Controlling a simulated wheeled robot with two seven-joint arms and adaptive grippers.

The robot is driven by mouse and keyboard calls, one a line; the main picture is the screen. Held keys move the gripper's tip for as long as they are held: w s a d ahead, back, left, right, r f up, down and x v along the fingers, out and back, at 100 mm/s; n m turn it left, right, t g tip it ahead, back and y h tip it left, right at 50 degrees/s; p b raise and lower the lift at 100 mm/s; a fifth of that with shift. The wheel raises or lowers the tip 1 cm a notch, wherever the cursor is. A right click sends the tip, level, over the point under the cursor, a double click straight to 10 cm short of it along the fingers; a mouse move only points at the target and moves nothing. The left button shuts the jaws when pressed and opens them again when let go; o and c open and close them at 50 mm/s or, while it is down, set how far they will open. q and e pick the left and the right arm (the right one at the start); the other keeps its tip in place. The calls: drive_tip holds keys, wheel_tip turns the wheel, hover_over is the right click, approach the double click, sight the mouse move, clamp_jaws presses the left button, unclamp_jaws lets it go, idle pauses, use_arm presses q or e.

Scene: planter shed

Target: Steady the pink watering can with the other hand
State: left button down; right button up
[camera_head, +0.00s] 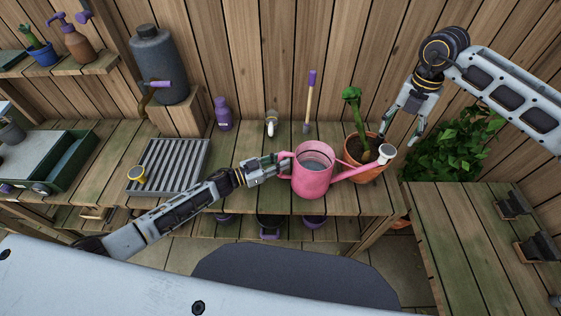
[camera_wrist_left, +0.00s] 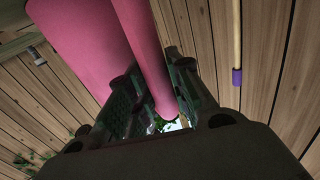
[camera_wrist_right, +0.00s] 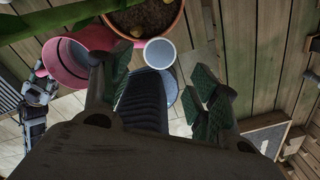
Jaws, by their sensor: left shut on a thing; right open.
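The pink watering can (camera_head: 313,181) is upright at the front of the bench, its spout pointing right to a pale round rose (camera_head: 387,151). Whether its base touches the boards is unclear. My left gripper (camera_head: 283,166) is shut on its handle, on the can's left side. The pink handle (camera_wrist_left: 146,60) runs between the fingers in the left wrist view. My right gripper (camera_head: 400,130) is open and empty, above and right of the rose. In the right wrist view, the can (camera_wrist_right: 66,62) and rose (camera_wrist_right: 160,53) lie beyond the open fingers (camera_wrist_right: 158,88).
A terracotta pot (camera_head: 362,172) with a plant stands right behind the spout, close to my right gripper. A slatted tray (camera_head: 180,165) lies left on the bench. A purple bottle (camera_head: 223,114) and a purple-handled tool (camera_head: 310,95) are behind. Leafy foliage (camera_head: 450,150) is at right.

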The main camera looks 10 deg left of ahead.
sight(388, 150)
drive_tip(key=shift+f, duration=0.6)
drive_tip(key=shift+f, duration=0.1)
drive_tip(key=shift+f, duration=3.9)
drive_tip(key=shift+s, duration=0.1)
drive_tip(key=c, duration=1.2)
